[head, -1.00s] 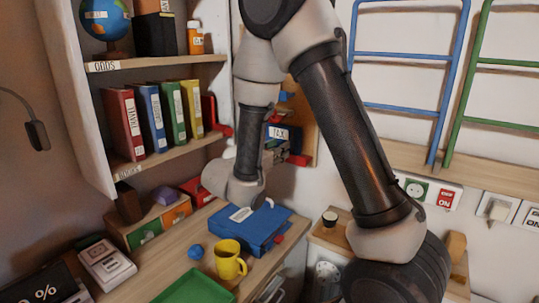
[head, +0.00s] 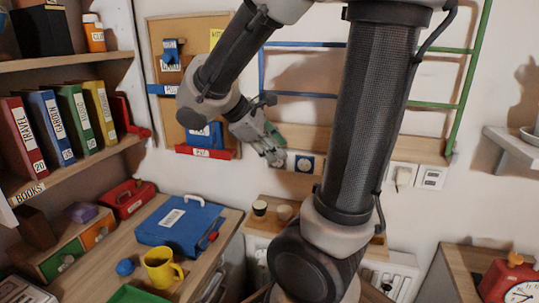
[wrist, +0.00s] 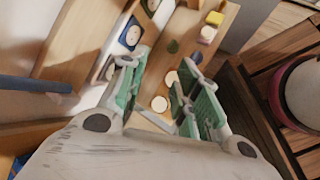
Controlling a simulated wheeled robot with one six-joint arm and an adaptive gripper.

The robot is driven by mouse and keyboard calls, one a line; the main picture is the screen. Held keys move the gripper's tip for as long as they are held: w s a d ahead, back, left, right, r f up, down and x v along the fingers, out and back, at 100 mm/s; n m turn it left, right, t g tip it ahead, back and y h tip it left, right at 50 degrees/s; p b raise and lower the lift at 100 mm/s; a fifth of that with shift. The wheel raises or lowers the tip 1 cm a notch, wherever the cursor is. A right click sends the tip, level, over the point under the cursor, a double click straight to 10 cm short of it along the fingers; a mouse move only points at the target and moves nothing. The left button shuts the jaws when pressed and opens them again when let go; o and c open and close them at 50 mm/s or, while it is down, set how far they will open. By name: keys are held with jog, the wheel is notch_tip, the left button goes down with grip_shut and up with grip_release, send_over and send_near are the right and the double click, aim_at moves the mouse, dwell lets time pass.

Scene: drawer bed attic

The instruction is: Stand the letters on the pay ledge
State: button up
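A wooden board on the wall carries a red ledge (head: 208,153) with a small white label that I cannot read surely. A blue piece (head: 208,135) stands on that ledge against the board. I cannot clearly make out loose letters. My gripper (head: 272,153) is just right of the red ledge, in front of the wall. In the wrist view its green-padded fingers (wrist: 155,98) are apart, with nothing seen between them.
Bookshelves (head: 80,160) stand at left. A low wooden shelf (head: 262,228) with small round jars is below my gripper. Wall sockets (head: 404,174) are at right.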

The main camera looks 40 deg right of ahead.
jog(key=s+a+r+m+t+y, duration=0.2)
jog(key=s+a+m+t+y, duration=0.3)
jog(key=m+y, duration=0.3)
jog(key=shift+s+a, duration=0.65)
jog(key=shift+s, duration=0.25)
jog(key=shift+c, duration=0.5)
